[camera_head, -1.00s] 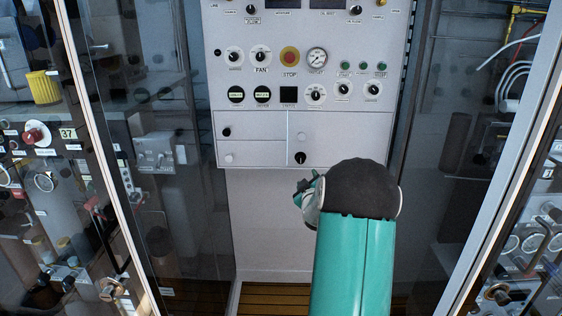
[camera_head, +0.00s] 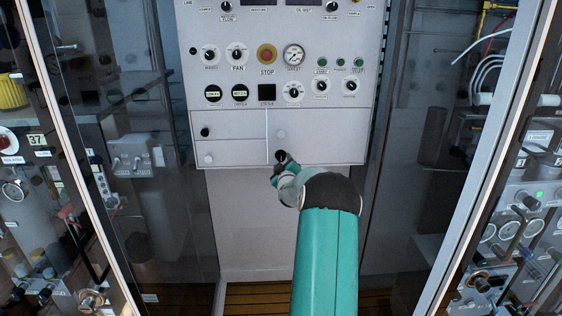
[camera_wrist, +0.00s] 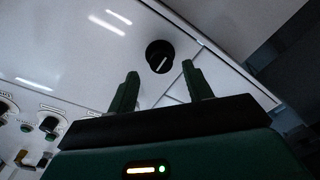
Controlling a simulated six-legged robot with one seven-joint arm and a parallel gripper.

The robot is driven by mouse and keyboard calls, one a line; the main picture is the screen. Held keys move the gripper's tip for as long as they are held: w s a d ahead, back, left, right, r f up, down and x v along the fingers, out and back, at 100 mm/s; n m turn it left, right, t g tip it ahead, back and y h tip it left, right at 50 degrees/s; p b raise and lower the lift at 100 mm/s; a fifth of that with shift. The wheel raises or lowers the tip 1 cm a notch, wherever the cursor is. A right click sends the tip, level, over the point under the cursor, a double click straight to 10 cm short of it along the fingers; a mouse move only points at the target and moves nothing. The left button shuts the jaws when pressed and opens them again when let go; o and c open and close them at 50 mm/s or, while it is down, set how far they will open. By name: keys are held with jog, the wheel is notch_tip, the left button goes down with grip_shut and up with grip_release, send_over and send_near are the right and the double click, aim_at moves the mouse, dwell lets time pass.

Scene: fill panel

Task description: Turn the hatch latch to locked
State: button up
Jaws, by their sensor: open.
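The hatch latch looks to be the black round knob (camera_wrist: 159,56) with a white pointer line, on a white panel door. In the wrist view its line slants from lower left to upper right. The knob appears between and beyond the fingertips. I cannot tell whether they touch it.
The upper left door has another black knob (camera_head: 205,132). Above are dials, a red stop button (camera_head: 267,54) and a gauge (camera_head: 293,55). Glass-fronted side panels flank the cabinet.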

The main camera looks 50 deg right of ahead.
aim_at(281, 158)
jog(key=shift+x, duration=1.65)
jog(key=shift+w, duration=0.1)
jog(key=c, duration=1)
